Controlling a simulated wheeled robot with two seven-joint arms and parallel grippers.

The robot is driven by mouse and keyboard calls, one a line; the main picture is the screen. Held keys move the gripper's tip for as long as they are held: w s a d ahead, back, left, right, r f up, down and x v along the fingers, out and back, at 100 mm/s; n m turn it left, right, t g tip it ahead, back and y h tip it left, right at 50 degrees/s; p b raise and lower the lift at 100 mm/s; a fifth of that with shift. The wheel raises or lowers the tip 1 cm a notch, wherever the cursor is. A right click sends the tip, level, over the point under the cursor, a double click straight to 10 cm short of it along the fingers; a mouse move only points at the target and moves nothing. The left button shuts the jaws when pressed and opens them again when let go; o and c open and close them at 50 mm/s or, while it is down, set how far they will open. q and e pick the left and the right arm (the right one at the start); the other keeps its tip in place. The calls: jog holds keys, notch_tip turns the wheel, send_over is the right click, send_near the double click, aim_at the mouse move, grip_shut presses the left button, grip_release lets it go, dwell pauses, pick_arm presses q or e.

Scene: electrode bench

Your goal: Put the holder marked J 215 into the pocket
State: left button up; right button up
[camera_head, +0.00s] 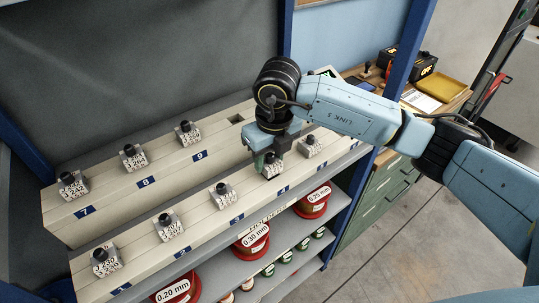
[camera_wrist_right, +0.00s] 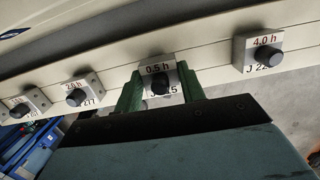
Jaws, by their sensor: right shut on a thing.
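The holder marked J 215 (camera_wrist_right: 158,68) is a small grey block with a black knob. Its label reads 0.5 h, and its J number is partly hidden by the knob. My right gripper (camera_wrist_right: 160,88) has its green fingers shut on both sides of it. In the head view the holder (camera_head: 272,171) is at the front row of the bench, below my right gripper (camera_head: 268,158); I cannot tell whether it is lifted. A dark, empty square pocket (camera_head: 236,119) shows in the back row, left of my right wrist. My left gripper is not in view.
Similar holders stand close on both sides: one marked 4.0 h (camera_wrist_right: 264,50) and one marked 2.0 h (camera_wrist_right: 78,92). Back-row holders (camera_head: 187,132) stand left of the pocket. Wire spools (camera_head: 252,240) lie on the shelf below. A blue post (camera_head: 398,75) rises behind my right arm.

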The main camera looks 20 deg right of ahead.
jog(key=shift+f+b, duration=0.5)
jog(key=shift+f, duration=0.05)
jog(key=o, duration=1.4)
notch_tip(320, 180, up, 13)
jog(key=s+b, duration=0.1)
jog(key=shift+s+d+r, duration=0.15)
jog(key=shift+s+d, duration=0.05)
jog(key=shift+d, duration=0.05)
